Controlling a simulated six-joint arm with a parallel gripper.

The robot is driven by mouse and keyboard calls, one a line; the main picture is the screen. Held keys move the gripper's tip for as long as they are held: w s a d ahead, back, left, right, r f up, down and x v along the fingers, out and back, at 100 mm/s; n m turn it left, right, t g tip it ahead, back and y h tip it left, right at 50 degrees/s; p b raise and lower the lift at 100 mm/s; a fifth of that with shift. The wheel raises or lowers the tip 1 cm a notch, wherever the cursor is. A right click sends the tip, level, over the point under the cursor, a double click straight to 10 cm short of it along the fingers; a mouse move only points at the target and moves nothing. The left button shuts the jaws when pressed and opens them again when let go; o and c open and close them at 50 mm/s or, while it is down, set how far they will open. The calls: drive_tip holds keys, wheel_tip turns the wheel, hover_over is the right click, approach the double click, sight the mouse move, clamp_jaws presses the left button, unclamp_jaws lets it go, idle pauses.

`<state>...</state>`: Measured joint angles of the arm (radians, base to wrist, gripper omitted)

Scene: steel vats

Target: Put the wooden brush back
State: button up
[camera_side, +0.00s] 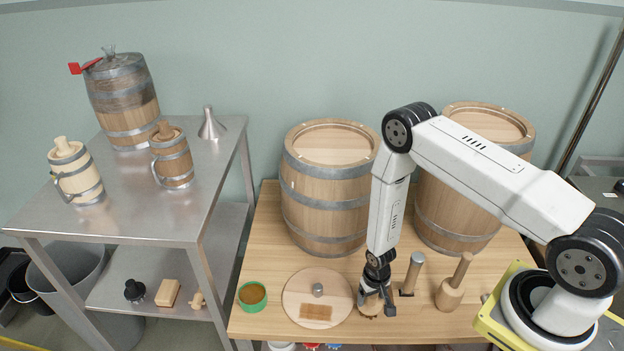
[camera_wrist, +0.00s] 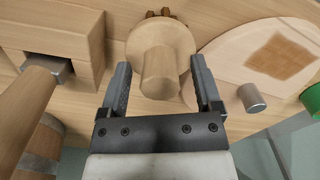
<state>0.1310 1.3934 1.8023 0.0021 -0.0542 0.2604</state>
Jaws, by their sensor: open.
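The wooden brush (camera_side: 369,310) appears to be the round, pale wooden piece on the table under my gripper (camera_side: 376,298). In the wrist view it is a round wooden head (camera_wrist: 160,32) with a thick knob handle and brown tufts at its far edge. My gripper (camera_wrist: 160,72) is open, with one finger on each side of the handle. The handle lies between the fingers, and gaps show on both sides. In the side view my gripper hides much of the brush.
A round wooden lid (camera_side: 295,285) with a metal knob lies left of the brush, with a green-rimmed bowl (camera_side: 252,296) beyond it. A grey-headed tool (camera_side: 412,272) and a wooden mallet (camera_side: 450,293) stand close on the right. Two barrels (camera_side: 328,190) (camera_side: 455,205) stand behind.

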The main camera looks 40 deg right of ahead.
drive_tip(key=shift+r, duration=0.15)
wheel_tip(320, 180, up, 12)
idle(1.0)
idle(0.5)
drive_tip(key=s+a+r+n+t, duration=0.1)
drive_tip(key=s+a+r+n, duration=0.1)
drive_tip(key=r, duration=1)
drive_tip(key=s+a+r+n+t, duration=0.1)
drive_tip(key=s+a+r+n, duration=0.1)
drive_tip(key=r, duration=1)
drive_tip(key=shift+s+a+r+n+t, duration=0.15)
drive_tip(key=shift+r+n+t, duration=0.1)
drive_tip(key=shift+n+t, duration=0.05)
